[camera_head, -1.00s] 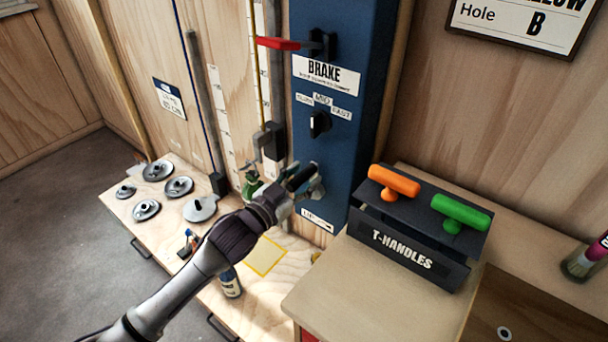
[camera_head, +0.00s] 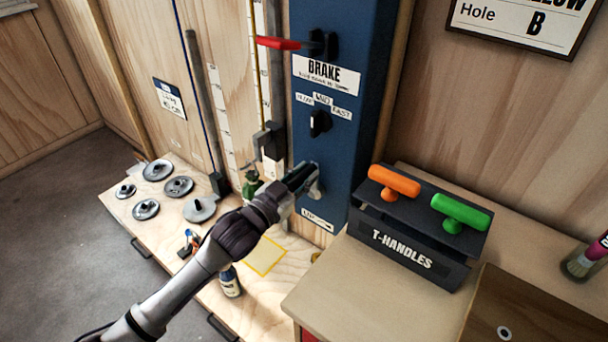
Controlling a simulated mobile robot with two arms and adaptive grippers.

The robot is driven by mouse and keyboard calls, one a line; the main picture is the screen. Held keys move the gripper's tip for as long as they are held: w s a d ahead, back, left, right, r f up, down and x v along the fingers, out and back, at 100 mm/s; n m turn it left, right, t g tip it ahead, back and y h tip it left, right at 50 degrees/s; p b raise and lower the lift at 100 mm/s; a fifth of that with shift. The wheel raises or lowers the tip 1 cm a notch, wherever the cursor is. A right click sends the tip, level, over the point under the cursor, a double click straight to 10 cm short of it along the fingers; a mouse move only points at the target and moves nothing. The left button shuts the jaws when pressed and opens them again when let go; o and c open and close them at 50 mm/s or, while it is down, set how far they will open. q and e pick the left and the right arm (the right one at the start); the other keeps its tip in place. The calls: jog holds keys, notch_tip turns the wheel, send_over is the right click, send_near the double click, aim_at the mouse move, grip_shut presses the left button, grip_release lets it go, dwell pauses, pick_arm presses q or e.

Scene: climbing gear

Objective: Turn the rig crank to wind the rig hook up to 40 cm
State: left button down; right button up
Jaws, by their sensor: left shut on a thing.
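The rig is a blue column (camera_head: 345,100) with a red brake lever (camera_head: 279,43) at the top and a dark selector knob (camera_head: 319,122) below it. My left gripper (camera_head: 302,178) is at the lower part of the column, shut on the rig crank, whose grip is largely hidden by the fingers. The crank's hub (camera_head: 316,186) shows partly at the column face. A grey hook block (camera_head: 272,141) sits on the scale left of the column, by a yellow cord. I cannot read its height. My right gripper is out of view.
A T-handles box (camera_head: 405,250) with an orange handle (camera_head: 394,180) and a green handle (camera_head: 460,212) stands close right of the column.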

pick_arm(q)
jog(key=shift+s+d+m, duration=0.15)
jog(key=shift+d+m, duration=0.05)
jog(key=shift+m, duration=0.1)
jog(key=shift+s+d+f+m+p, duration=0.4)
jog(key=shift+d+m, duration=0.25)
jog(key=shift+m, duration=0.4)
jog(key=shift+s+d+f+m+p, duration=0.3)
jog(key=shift+s+d+m, duration=0.35)
jog(key=shift+m, duration=0.45)
jog(key=shift+s+d+f+m+p, duration=0.25)
jog(key=shift+s+d+m+p, duration=0.15)
jog(key=shift+d+m, duration=0.5)
jog(key=shift+a+m, duration=0.2)
jog(key=shift+m, duration=0.05)
jog(key=c, duration=1)
grip_release()
jog(key=shift+w+r, duration=0.1)
